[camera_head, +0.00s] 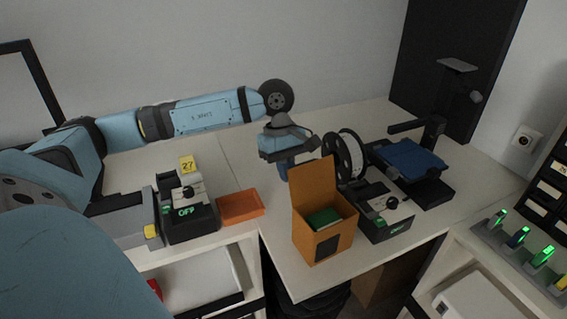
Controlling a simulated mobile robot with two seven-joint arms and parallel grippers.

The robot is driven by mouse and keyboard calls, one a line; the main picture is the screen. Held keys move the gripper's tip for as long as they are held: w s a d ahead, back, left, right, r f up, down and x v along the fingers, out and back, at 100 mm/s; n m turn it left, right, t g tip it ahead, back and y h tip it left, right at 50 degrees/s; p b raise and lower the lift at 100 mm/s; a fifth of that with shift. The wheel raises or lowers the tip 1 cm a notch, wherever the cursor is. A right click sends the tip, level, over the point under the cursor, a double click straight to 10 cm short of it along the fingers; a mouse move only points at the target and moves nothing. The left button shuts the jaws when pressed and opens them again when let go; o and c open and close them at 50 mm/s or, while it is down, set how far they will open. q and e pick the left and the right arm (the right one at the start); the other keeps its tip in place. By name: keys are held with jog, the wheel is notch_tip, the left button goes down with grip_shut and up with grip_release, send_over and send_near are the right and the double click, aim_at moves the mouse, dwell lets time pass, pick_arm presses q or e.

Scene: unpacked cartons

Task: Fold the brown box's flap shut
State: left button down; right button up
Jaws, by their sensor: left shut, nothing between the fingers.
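The brown box (322,232) stands open near the front edge of the table. Its flap (314,186) stands upright along the back side of the opening. A green item (323,218) lies inside. My left gripper (291,154) is shut and empty, behind and slightly left of the raised flap and near its top edge. I cannot tell whether it touches the flap. My right gripper is not in view.
An orange tray (240,207) and another device (188,212) are to the left. The table in front of the box is clear.

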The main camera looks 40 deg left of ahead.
aim_at(294, 186)
pick_arm(q)
jog(key=d+r+p, duration=0.1)
jog(key=s+d+r+p, duration=0.1)
jog(key=d+p, duration=0.1)
jog(key=shift+d, duration=0.1)
jog(key=shift+s+d+f+p, duration=0.1)
jog(key=shift+s+d+p, duration=0.2)
jog(key=shift+d, duration=0.3)
jog(key=shift+s+d+f+p, duration=0.15)
jog(key=shift+d+p, duration=0.2)
jog(key=shift+d, duration=0.25)
jog(key=s+d+f+b, duration=0.1)
jog(key=d+f+b, duration=0.3)
jog(key=f+b, duration=0.15)
notch_tip(294, 186, up, 12)
jog(key=p, duration=0.4)
jog(key=shift+s+r+p, duration=0.2)
jog(key=shift+p, duration=0.2)
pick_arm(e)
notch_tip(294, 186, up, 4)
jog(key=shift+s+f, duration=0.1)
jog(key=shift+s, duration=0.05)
pick_arm(q)
jog(key=shift+d+f, duration=0.1)
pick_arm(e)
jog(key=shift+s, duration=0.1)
